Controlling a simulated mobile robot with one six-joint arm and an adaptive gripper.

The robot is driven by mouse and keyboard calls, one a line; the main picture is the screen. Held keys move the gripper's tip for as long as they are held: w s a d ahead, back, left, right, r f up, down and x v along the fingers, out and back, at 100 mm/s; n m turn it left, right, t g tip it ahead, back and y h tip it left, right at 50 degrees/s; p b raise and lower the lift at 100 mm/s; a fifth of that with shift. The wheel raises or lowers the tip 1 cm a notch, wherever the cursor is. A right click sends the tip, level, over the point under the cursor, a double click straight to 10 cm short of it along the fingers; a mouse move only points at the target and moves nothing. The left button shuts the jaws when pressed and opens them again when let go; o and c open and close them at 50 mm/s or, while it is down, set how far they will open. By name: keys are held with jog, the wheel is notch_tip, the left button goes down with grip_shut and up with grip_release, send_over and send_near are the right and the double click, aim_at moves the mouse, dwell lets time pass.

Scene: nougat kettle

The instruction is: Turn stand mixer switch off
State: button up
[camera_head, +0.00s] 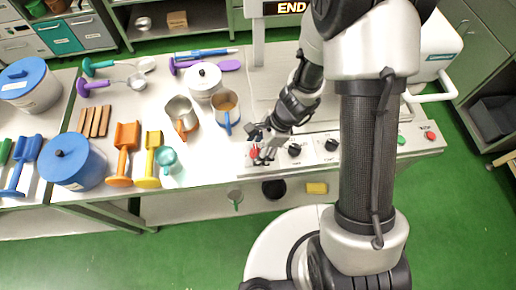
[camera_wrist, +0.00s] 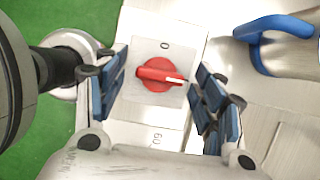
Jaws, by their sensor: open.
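The red rotary switch (camera_wrist: 157,75) sits on a white square plate (camera_wrist: 150,50) in the wrist view. Its white pointer line faces right, about a quarter turn from the "0" printed above it. My gripper (camera_wrist: 163,92) is open, with one dark-blue-padded finger on each side of the switch. Gaps show between the pads and the switch. In the head view my gripper (camera_head: 266,150) is low over the front panel, and the red switch (camera_head: 254,153) shows partly beside the fingers. The mixer body is largely hidden by my arm.
Black knobs (camera_head: 295,150) sit right of the switch on the panel, with a red button (camera_head: 430,136) farther right. A cup with a blue handle (camera_head: 226,108) and a metal jug (camera_head: 181,115) stand left of my gripper.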

jog(key=c, duration=1.1)
jog(key=shift+o, duration=0.2)
jog(key=shift+r+n+p, duration=0.1)
jog(key=shift+n+p, duration=0.2)
jog(key=n+p, duration=0.1)
jog(key=n+g+p, duration=0.1)
jog(key=n, duration=0.1)
jog(key=shift+w+n+g+h, duration=0.1)
jog(key=shift+n+g+h, duration=0.2)
jog(key=n+g+h+p, duration=0.1)
jog(key=n+p, duration=0.1)
jog(key=n, duration=0.2)
jog(key=shift+w+a+n, duration=0.1)
jog(key=shift+n, duration=0.2)
jog(key=n, duration=0.2)
jog(key=n+g+h, duration=0.1)
jog(key=n, duration=0.1)
jog(key=shift+w+a+n+h, duration=0.1)
jog(key=shift+n+h, duration=0.2)
jog(key=n+h, duration=0.1)
jog(key=n, duration=0.3)
jog(key=shift+a+n+g+h, duration=0.1)
jog(key=shift+n+g+h, duration=0.2)
jog(key=shift+h, duration=0.1)
